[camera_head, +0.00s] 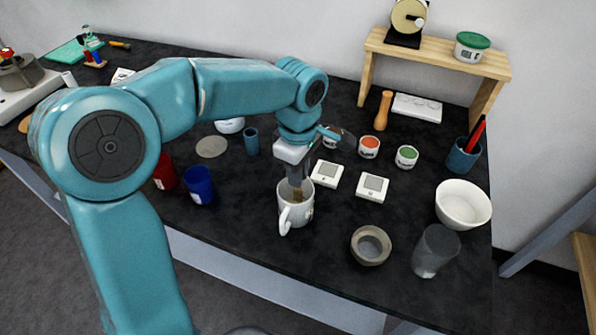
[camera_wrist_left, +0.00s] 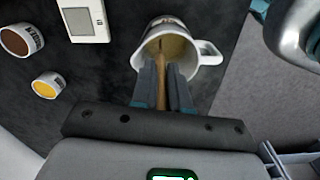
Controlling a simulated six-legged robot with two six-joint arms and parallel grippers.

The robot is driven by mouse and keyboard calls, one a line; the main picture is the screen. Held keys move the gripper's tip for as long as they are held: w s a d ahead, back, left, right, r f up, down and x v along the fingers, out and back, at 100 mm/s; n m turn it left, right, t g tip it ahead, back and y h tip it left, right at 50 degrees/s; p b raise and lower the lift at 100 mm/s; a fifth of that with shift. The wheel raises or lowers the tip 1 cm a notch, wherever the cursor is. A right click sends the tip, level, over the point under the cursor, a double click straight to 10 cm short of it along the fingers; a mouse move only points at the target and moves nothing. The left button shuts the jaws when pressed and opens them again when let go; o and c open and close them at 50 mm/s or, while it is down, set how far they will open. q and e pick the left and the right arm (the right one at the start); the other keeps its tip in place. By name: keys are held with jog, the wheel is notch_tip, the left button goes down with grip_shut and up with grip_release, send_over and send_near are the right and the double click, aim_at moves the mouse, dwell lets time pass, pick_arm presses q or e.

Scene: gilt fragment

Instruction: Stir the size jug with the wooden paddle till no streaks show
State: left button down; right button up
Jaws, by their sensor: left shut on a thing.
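The size jug (camera_head: 284,211) is a white mug with a handle, upright near the front edge of the dark table. It also shows in the left wrist view (camera_wrist_left: 204,55), with a tan liquid inside; streaks are too small to tell. My left gripper (camera_head: 296,178) is above the jug's mouth, pointing down. In the left wrist view its fingers (camera_wrist_left: 163,88) are shut on the wooden paddle (camera_wrist_left: 164,64), a thin brown stick whose lower end reaches into the jug. The gripper hides the paddle's upper part. My right gripper is not in view.
Two white square devices (camera_head: 327,174) (camera_head: 373,187) lie right of the jug. A grey bowl (camera_head: 371,246), a clear glass (camera_head: 433,252) and a white bowl (camera_head: 463,204) stand further right. A blue cup (camera_head: 199,186) and red cup (camera_head: 165,173) stand left.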

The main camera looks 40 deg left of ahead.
pick_arm(q)
jog(key=shift+w+r+p, duration=0.1)
jog(key=shift+r+p, duration=0.5)
jog(key=shift+r, duration=0.35)
jog(key=shift+r+p, duration=2)
jog(key=shift+r, duration=0.55)
notch_tip(320, 180, up, 5)
jog(key=p, duration=0.4)
jog(key=shift+f, duration=0.1)
